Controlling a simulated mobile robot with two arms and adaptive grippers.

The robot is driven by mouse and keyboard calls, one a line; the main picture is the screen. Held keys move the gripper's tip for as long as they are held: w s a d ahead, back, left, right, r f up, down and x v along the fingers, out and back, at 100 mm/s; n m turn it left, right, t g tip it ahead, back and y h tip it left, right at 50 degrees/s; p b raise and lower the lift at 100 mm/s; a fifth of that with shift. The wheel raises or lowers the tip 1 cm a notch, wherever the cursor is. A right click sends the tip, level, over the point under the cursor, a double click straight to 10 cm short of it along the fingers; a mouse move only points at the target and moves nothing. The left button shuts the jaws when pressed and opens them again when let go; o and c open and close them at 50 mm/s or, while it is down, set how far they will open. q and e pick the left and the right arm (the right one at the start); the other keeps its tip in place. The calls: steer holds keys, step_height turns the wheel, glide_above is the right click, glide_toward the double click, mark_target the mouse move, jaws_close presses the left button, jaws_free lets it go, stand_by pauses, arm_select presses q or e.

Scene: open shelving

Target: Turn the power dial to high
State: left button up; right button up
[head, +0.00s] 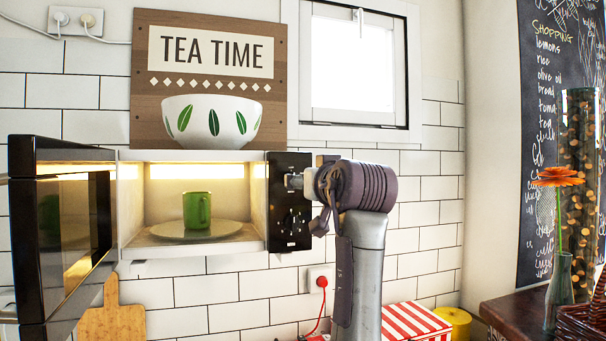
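The microwave (127,205) hangs on the tiled wall with its door (62,235) swung open to the left. Its black control panel (289,235) is at the right of the lit cavity. A dial (293,218) shows on the panel's lower middle; its setting is too small to read. A green mug (196,210) stands upright on the turntable plate (228,229) inside. My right gripper (321,222) is at the panel's right edge, beside the dial. I cannot tell whether it touches the dial. Its fingers are mostly hidden by my wrist. My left gripper is not in view.
A white bowl with green leaves (212,120) sits on the microwave top before a TEA TIME sign (217,50). Below are a cutting board (112,322), a red-striped box (410,322) and a socket with a red plug (321,280). A flower vase (559,290) stands far right.

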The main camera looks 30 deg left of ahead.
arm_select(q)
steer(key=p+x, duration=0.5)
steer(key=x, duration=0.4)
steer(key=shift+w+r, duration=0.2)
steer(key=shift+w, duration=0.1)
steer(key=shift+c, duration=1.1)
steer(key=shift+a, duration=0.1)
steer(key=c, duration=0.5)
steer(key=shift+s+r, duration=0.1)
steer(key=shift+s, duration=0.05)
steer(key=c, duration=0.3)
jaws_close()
arm_select(e)
steer(key=r, duration=0.3)
steer(key=s+r, duration=0.1)
steer(key=r, duration=0.1)
steer(key=shift+d+r, duration=0.35)
steer(key=shift+d, duration=0.05)
